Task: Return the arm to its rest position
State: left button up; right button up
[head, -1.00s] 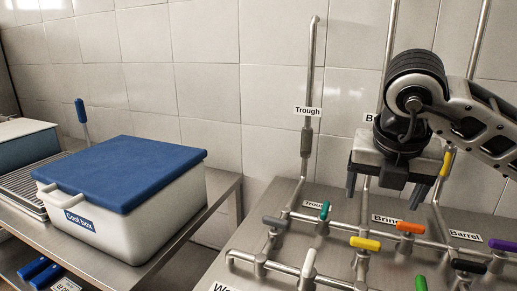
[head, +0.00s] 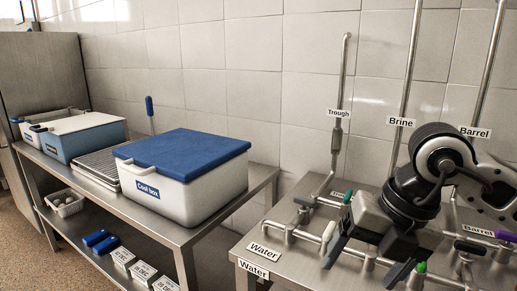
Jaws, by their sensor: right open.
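My right arm comes in from the right edge in the head view. Its gripper (head: 366,262) is open and empty, with its fingers pointing down over the valve panel (head: 263,228). One finger is near the white valve handle (head: 328,236), the other near the green one (head: 421,267); I cannot tell whether either touches. The gripper body hides the middle of the panel, including some handles. My left gripper does not show.
A cool box (head: 177,200) with a blue lid stands on the steel table (head: 262,181) at left, beside a wire rack (head: 95,164) and a blue-grey box (head: 83,145). Pipes labelled Trough, Brine and Barrel rise along the tiled wall (head: 245,70). A white basket (head: 66,208) sits on the lower shelf.

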jog(key=s+a+r+g+y, duration=0.1)
jog(key=s+a+g+y, duration=0.25)
jog(key=a+y, duration=0.4)
jog(key=s+a+r+g+y, duration=0.15)
jog(key=s+a+y, duration=0.25)
jog(key=a+y, duration=0.4)
jog(key=w+d+f+m+t, duration=0.3)
jog(key=w+m+t, duration=0.4)
jog(key=m+t, duration=0.95)
jog(key=w+d+f+m+t+h, duration=0.2)
jog(key=d+f+m+t+h, duration=0.35)
jog(key=f+m+h, duration=0.5)
jog(key=s+d+f+m+g+h, duration=0.2)
jog(key=s+f, duration=0.4)
jog(key=f, duration=0.4)
jog(key=s+d+f+m+g+h, duration=0.2)
jog(key=s+f+g, duration=0.4)
jog(key=f, duration=0.3)
jog(key=shift+d+f+h, duration=0.4)
jog(key=shift+d+h, duration=0.1)
jog(key=shift+d, duration=0.45)
